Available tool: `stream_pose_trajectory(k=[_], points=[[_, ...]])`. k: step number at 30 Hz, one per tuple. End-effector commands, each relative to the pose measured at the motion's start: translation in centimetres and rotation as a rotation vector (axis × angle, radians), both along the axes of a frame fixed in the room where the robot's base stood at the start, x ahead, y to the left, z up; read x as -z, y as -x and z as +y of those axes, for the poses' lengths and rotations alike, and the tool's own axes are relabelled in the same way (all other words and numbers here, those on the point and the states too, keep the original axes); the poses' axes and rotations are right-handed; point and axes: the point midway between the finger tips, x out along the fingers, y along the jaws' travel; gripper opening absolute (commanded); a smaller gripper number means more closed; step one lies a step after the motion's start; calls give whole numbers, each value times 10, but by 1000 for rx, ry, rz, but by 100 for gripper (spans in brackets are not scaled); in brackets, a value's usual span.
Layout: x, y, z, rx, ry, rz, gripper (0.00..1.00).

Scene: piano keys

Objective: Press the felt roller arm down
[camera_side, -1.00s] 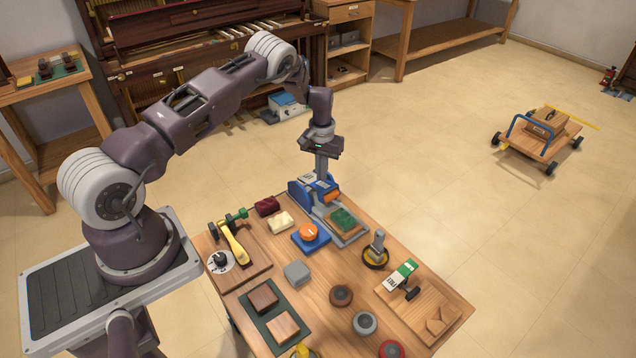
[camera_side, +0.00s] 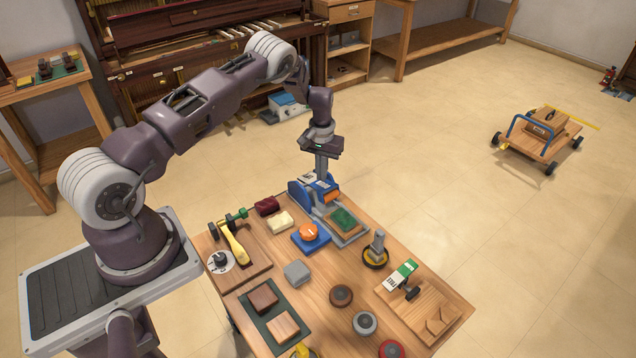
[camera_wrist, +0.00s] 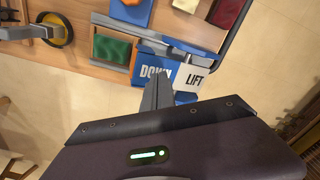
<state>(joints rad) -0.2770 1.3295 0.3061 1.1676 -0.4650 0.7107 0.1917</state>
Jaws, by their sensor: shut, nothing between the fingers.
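The felt roller arm (camera_side: 329,196) is part of a blue and grey device with an orange part, at the far edge of the table. A green felt pad (camera_side: 343,218) lies in a frame in front of it. In the wrist view a blue plate reading DOWN (camera_wrist: 155,71) and a pale plate reading LIFT (camera_wrist: 194,80) sit beside the green pad (camera_wrist: 112,49). My gripper (camera_side: 321,177) is shut and empty, pointing down at the back of the device. Its fingertips (camera_wrist: 157,82) overlap the DOWN plate's lower edge in the wrist view. Whether they touch it is unclear.
An orange button on a blue base (camera_side: 310,233) stands left of the device, with cream (camera_side: 280,222) and dark red blocks (camera_side: 267,206) behind. A yellow-ringed post (camera_side: 376,252) stands to its right. Open floor lies beyond the table.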

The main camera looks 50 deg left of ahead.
Motion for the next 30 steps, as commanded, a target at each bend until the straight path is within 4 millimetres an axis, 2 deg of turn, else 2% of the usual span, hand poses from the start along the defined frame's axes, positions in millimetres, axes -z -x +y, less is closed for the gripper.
stream_pose_trajectory(k=[30], points=[[13, 0, 0, 0, 0, 0, 0]])
